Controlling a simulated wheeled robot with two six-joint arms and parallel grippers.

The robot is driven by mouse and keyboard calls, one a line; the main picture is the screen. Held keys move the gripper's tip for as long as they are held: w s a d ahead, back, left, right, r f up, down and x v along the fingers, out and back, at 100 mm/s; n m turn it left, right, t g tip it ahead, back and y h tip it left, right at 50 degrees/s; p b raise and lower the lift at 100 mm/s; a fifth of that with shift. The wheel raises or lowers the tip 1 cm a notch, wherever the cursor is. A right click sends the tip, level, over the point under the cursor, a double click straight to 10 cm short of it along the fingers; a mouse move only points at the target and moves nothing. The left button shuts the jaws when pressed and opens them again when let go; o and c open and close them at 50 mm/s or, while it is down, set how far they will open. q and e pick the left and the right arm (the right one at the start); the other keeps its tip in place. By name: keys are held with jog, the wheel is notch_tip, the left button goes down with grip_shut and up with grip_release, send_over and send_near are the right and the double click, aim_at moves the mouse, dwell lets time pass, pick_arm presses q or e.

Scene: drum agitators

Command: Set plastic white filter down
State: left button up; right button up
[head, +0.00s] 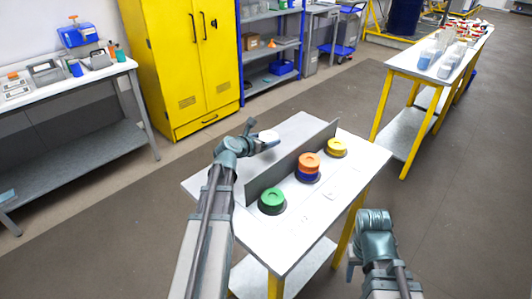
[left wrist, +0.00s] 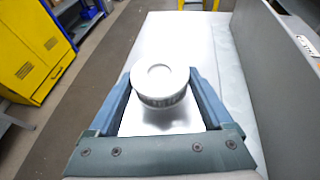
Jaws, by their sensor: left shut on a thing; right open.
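The white plastic filter (left wrist: 160,84) is a short round cap with a ribbed side. It sits between the fingers of my left gripper (left wrist: 160,92), which is shut on it. In the head view the white filter (head: 268,136) is at the gripper's tip, over the far left part of the white table (head: 298,128). I cannot tell whether its underside touches the table top. My right gripper (head: 357,262) is low at the right, beside the table's front right side, and empty.
A grey upright divider (head: 292,160) runs along the table. Right of it stand a green-topped round part (head: 271,198), an orange and blue stack (head: 308,164) and a yellow part (head: 336,146). The table's left strip is bare. A yellow cabinet (head: 185,60) stands behind.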

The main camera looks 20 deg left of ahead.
aim_at(266, 153)
pick_arm(q)
notch_tip(266, 153, down, 4)
jog(key=b, duration=0.3)
jog(key=shift+r+b, duration=0.2)
jog(key=shift+b, duration=0.15)
jog(key=shift+f, duration=0.2)
jog(key=o, duration=1.1)
jog(key=shift+r, duration=0.25)
jog(key=p+v, duration=0.4)
jog(key=v, duration=0.6)
jog(key=shift+s, duration=0.25)
jog(key=shift+p+v, duration=0.35)
jog(key=shift+v, duration=0.5)
